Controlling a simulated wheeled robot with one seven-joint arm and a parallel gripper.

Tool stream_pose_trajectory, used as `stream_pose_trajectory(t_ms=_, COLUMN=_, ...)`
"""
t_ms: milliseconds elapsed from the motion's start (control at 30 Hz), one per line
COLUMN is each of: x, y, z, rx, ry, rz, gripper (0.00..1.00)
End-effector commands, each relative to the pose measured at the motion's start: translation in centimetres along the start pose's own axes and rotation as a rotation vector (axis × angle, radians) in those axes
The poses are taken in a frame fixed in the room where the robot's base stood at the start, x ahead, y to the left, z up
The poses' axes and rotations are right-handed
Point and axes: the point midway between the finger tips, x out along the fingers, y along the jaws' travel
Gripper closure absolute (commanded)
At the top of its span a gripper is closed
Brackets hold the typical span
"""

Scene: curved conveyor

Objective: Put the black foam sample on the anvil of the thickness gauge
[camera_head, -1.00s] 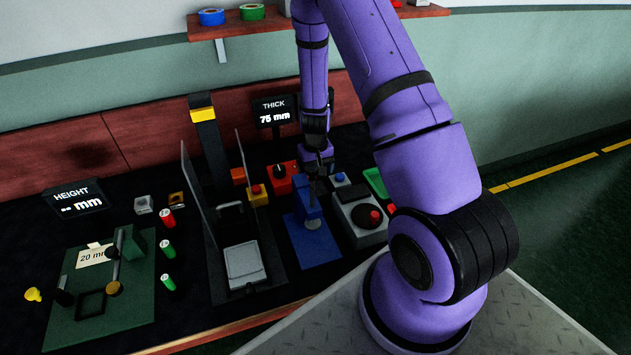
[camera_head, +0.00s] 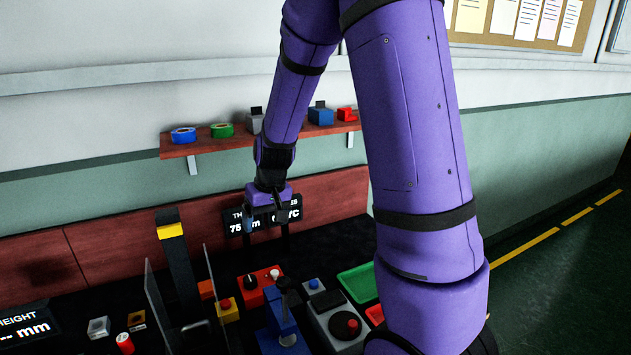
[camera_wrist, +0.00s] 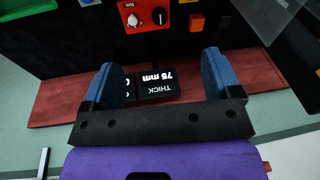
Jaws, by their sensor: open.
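The thickness gauge (camera_head: 282,325) is a blue stand near the bottom of the head view, partly cut off by the frame's edge. Its THICK display (camera_head: 240,227) reads 75 mm and is partly covered by my gripper; it also shows upside down in the wrist view (camera_wrist: 158,82). My gripper (camera_head: 265,215) is raised in front of the displays, above and behind the gauge. In the wrist view, its two blue fingers are wide apart with nothing between them (camera_wrist: 164,75). I cannot make out the black foam sample in either view.
A red box with knobs (camera_head: 260,285) stands behind the gauge. A tall black post with a yellow band (camera_head: 176,255) stands left. A wall shelf (camera_head: 235,140) holds tapes and small boxes above.

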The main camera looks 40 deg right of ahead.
Motion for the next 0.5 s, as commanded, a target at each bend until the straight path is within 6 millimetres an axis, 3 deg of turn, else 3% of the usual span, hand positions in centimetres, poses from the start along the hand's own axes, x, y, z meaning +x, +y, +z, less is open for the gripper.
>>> stream_pose_trajectory(t_ms=33, x=-2.0, y=-0.7, z=0.5, rx=-0.013, ry=0.022, rz=-0.007, gripper=0.16)
stream_pose_trajectory(t_ms=200, x=-7.6, y=-2.5, z=2.9, rx=-0.053, ry=0.065, rz=-0.020, gripper=0.16)
stream_pose_trajectory(t_ms=500, x=-15.7, y=-4.5, z=8.9, rx=-0.119, ry=0.144, rz=-0.017, gripper=0.16)
